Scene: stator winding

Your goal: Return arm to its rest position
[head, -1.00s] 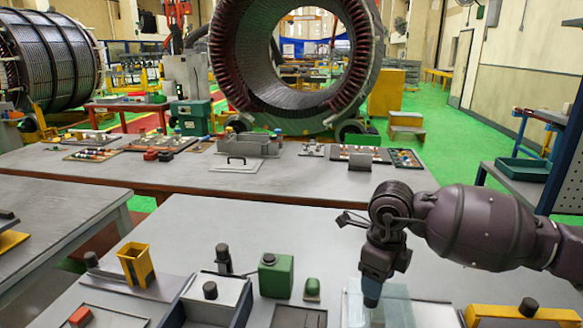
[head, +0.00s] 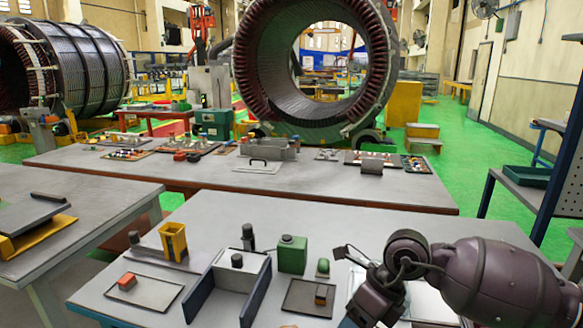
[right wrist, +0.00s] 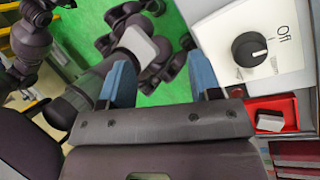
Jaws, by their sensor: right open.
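My right arm (head: 490,275) comes in from the right edge of the head view, dark purple and bent downward at the wrist. Its blue gripper is partly cut off by the bottom edge of that view. In the right wrist view the two blue fingers of my right gripper (right wrist: 162,82) stand wide apart, with nothing held between them. The green floor and dark parts, probably my own body, show behind them. My left gripper does not show in the head view.
The near table (head: 200,203) bears a yellow holder (head: 173,242), a green box (head: 292,254), a left tray with a red block (head: 127,281), and another tray (head: 296,303) with a small block (head: 321,294). The wrist view shows a dial (right wrist: 249,49) and red bin (right wrist: 287,107).

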